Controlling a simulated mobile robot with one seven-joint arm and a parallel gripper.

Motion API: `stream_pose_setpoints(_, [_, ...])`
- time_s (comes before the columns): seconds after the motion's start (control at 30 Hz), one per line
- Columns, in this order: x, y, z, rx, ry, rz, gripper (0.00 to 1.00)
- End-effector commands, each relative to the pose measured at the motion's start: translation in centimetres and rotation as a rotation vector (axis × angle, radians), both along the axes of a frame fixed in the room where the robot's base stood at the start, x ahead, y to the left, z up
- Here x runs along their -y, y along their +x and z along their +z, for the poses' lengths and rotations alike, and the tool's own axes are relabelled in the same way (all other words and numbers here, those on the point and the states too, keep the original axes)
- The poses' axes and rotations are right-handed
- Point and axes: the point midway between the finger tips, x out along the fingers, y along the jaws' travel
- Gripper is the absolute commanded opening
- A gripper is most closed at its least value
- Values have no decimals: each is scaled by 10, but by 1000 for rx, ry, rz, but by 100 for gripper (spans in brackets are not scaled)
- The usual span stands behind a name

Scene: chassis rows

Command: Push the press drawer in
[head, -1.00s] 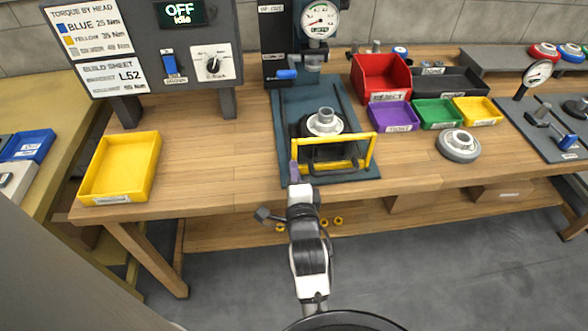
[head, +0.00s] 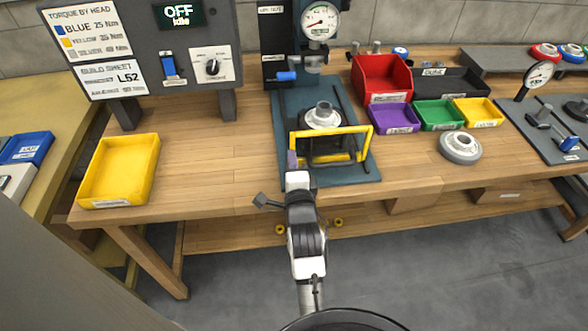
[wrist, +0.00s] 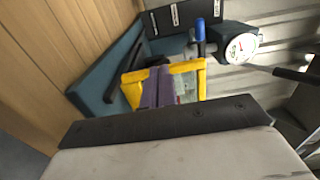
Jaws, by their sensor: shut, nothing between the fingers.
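The press drawer shows as a yellow front frame (head: 345,158) with a dark tray behind it, low on the blue-grey press base (head: 358,172). A light grey round part (head: 323,116) sits upright in it, under the press head.
A yellow tray (head: 120,170) lies at the left of the bench. Red (head: 381,78), purple (head: 394,118), green and yellow bins stand to the right, with a grey flanged part (head: 460,147) before them. The panel (head: 145,45) reads OFF, idle.

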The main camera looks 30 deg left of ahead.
Motion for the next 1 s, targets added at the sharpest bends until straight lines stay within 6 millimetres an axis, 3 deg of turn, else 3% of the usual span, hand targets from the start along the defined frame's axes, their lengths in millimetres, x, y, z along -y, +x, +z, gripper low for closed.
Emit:
stream_pose_setpoints(0.5, [-69, 103, 0, 1, 1, -1, 0])
stream_pose_setpoints(0.7, [-86, 128, 0, 1, 1, 0, 0])
stream_pose_setpoints(1.0, [-96, 143, 1, 1, 1, -1, 0])
